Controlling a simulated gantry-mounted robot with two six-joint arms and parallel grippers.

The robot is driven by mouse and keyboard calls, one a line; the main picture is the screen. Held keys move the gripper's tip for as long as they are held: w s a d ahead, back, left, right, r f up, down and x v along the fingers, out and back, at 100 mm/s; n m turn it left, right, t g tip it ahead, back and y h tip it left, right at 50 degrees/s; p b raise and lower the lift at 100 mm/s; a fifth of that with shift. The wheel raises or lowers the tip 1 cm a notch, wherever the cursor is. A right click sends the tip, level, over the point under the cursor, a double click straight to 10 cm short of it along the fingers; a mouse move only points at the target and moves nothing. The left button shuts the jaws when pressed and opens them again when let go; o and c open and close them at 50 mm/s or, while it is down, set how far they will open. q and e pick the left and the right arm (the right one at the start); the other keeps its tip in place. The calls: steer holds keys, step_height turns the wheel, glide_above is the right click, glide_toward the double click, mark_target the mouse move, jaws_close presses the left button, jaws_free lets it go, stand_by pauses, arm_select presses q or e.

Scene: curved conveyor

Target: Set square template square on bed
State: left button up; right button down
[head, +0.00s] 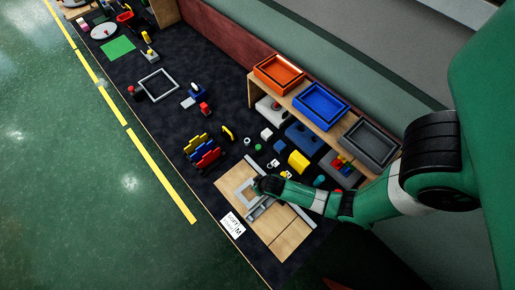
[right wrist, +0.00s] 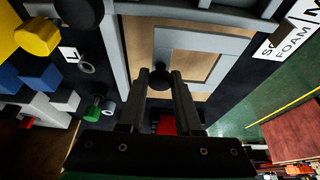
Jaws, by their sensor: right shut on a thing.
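My right gripper (head: 264,186) reaches in over the wooden bed (head: 291,240) at the lower middle of the head view. In the right wrist view the right gripper (right wrist: 163,82) is shut on the dark knob of the grey square template (right wrist: 234,60). The template, a flat frame with a square opening, also shows in the head view (head: 240,194), partly hidden by the gripper. Wood shows through its opening. Grey rails (right wrist: 120,55) run along two sides of it, with wood between. I cannot tell whether the template touches the bed. My left gripper is not in view.
A white lettered card (head: 232,225) lies at the bed's left edge. Behind the bed are a yellow block (head: 298,161) and small parts. Orange (head: 279,73), blue (head: 321,105) and grey (head: 369,143) trays stand on a shelf. Coloured upright pieces (head: 203,152) stand left of the bed.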

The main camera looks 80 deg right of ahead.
steer(key=shift+d+f, duration=0.15)
steer(key=shift+d, duration=0.1)
steer(key=shift+d+f+b, duration=0.2)
steer(key=shift+f+b, duration=0.7)
steer(key=shift+f, duration=0.9)
steer(key=shift+f, duration=0.15)
steer(key=c, duration=0.6)
jaws_free()
